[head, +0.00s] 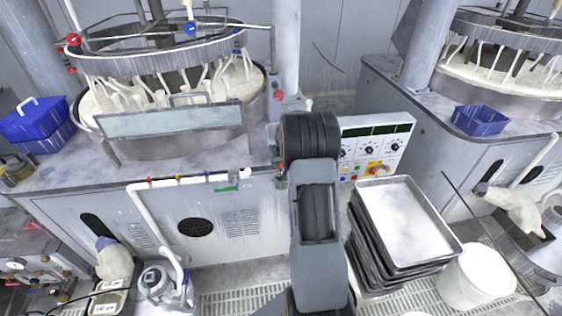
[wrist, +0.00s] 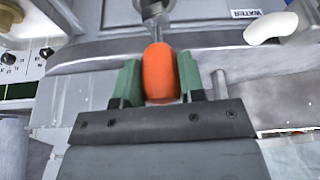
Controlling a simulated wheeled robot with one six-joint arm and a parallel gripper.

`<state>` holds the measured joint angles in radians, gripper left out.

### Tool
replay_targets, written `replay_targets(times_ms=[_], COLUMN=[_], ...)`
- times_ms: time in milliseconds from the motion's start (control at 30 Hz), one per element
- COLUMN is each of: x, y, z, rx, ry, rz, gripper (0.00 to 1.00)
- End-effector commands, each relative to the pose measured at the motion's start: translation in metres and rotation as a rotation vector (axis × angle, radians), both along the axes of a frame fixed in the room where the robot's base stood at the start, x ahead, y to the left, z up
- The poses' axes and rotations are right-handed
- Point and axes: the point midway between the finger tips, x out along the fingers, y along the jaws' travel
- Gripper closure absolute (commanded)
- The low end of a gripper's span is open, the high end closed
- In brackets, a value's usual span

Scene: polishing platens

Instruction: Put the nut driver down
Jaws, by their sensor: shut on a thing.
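The nut driver (wrist: 161,68) shows in the wrist view with its orange handle between the green fingers of my gripper (wrist: 159,82). The gripper is shut on the handle. The metal shaft points away from the gripper, toward the top of the view, and its far end is cut off by the picture edge. In the head view my own arm stands in the middle and hides the gripper and the nut driver.
A polishing machine's worktop (head: 60,177) spans the left, with a round platen unit (head: 175,125) on it. A control panel (head: 372,150) stands right of my arm. Stacked trays (head: 400,222), a white bucket (head: 476,278) and a blue basket (head: 480,120) are at right.

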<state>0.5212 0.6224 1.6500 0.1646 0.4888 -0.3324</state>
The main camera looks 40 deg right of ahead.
Motion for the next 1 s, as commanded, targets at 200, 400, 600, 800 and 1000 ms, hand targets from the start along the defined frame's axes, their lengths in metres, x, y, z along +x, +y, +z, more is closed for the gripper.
replay_targets(times_ms=[200, 400, 600, 800, 1000], x=[0.0002, 0.0003, 0.0001, 0.0001, 0.0001], y=[-0.0002, -0.0001, 0.0001, 0.0001, 0.0002], z=[-0.0071, -0.0115, -0.0105, -0.0105, -0.0102], rx=[0.000, 0.000, 0.000, 0.000, 0.000], ry=[-0.001, -0.001, 0.000, 0.000, 0.000], rz=[0.000, 0.000, 0.000, 0.000, 0.000], gripper=[0.93, 0.93, 0.55, 0.38, 0.38])
